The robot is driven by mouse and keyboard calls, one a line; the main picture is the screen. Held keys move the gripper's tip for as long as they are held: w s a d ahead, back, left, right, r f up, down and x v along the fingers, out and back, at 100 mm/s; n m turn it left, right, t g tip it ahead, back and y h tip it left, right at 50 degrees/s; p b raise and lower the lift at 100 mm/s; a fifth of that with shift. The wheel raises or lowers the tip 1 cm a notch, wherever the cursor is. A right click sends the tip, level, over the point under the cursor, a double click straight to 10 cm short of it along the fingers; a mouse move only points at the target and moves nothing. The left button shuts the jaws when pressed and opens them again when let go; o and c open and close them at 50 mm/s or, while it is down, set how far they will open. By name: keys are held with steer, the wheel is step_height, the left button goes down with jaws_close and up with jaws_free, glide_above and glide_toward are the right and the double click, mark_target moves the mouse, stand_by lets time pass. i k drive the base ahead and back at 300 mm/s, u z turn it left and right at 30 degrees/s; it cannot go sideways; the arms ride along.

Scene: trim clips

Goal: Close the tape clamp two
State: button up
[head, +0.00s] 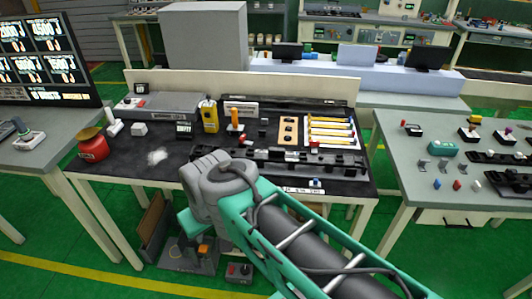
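I cannot single out tape clamp two with certainty at this size. A long black trim strip (290,158) with small clip-like parts lies along the front of the dark-topped workbench (128,172). A small red part (314,143) sits at its back edge, and a small blue part (316,182) is in front of it. Whether any clamp is open or closed cannot be told. My teal and grey arm reaches in from the lower right, and its grey joint hides the strip's left front area. My gripper's fingers are not visible.
Behind the strip are a tan block with holes (288,131), a board with yellow bars (330,133) and an orange-handled tool (235,120). A yellow device (209,117) and a red pot (92,145) stand left. Another table (400,165) holds small parts at right.

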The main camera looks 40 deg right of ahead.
mark_target(242, 141)
steer(key=z, duration=0.25)
steer(key=i, duration=0.85)
